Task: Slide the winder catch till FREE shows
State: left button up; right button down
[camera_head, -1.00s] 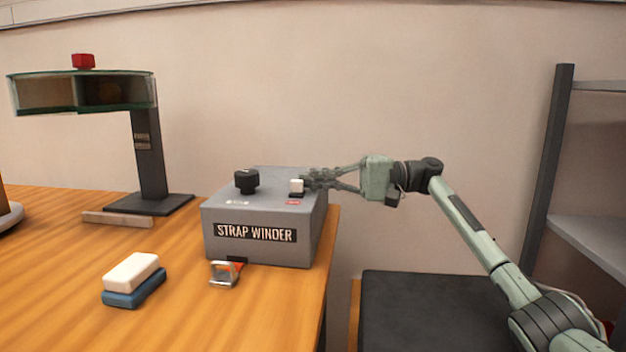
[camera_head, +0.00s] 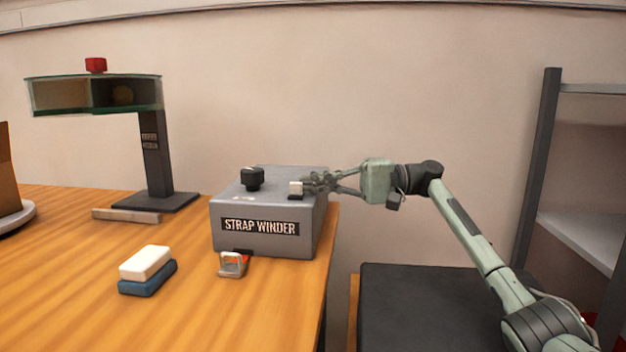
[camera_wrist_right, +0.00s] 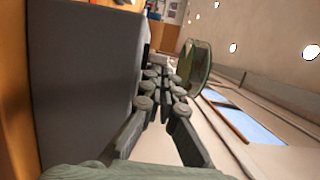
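The grey strap winder (camera_head: 262,241) stands near the table's right edge, its name plate facing me. Its winder catch, a small white block (camera_head: 296,187) on a dark base, sits on the top face, close to the front right edge. My right gripper (camera_head: 311,183) reaches in from the right, its fingertips right beside the catch. In the right wrist view its fingers (camera_wrist_right: 163,74) lie close together with a narrow gap; whether they clasp the catch is unclear. No word FREE is readable. My left gripper is out of view.
A black knob (camera_head: 252,178) stands left of the catch. A metal buckle (camera_head: 232,264) lies before the winder. A white-and-blue block (camera_head: 147,270) and a dark stand with a red knob (camera_head: 95,65) are further left. A shelf (camera_head: 578,243) is at the right.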

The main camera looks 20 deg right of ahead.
jog(key=s+d, duration=0.1)
jog(key=d, duration=1)
jog(key=shift+s+d, duration=0.25)
jog(key=shift+s, duration=0.15)
